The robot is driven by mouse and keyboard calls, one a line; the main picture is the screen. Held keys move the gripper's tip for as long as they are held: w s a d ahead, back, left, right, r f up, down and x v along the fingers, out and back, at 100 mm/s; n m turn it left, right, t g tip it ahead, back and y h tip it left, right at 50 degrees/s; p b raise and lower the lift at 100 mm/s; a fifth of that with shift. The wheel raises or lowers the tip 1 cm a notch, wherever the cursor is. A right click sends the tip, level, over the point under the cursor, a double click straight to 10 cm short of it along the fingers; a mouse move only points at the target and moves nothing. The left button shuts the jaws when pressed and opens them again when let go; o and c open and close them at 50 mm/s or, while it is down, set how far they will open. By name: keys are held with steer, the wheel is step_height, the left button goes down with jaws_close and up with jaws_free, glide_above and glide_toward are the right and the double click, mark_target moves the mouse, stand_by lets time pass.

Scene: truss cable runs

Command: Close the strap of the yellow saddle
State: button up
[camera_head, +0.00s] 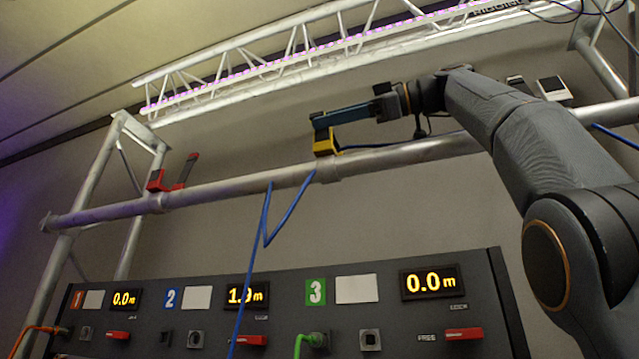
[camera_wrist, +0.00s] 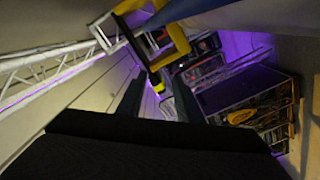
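The yellow saddle (camera_head: 325,147) sits on the long silver tube, left of my arm. In the wrist view its yellow frame (camera_wrist: 180,38) fills the top middle. A dark piece with a yellow end (camera_wrist: 154,79) shows between my fingers there; I cannot tell whether it is the strap's tip or whether a finger touches it. My gripper (camera_head: 318,119) reaches in from the right, its fingertips just above the saddle. In the wrist view my two dark fingers (camera_wrist: 158,100) stand apart. The blue cable (camera_head: 265,215) hangs from the tube near the saddle.
A red saddle (camera_head: 157,182) with its strap (camera_head: 187,170) raised sits further left on the silver tube (camera_head: 235,188). A white-topped saddle (camera_head: 553,88) is at the right, behind my arm. A panel (camera_head: 285,280) with numbered displays stands below. A lit truss (camera_head: 300,58) runs above.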

steer(key=v, duration=0.5)
steer(key=shift+s+r, duration=0.15)
steer(key=shift+s, duration=0.2)
stand_by(0.4)
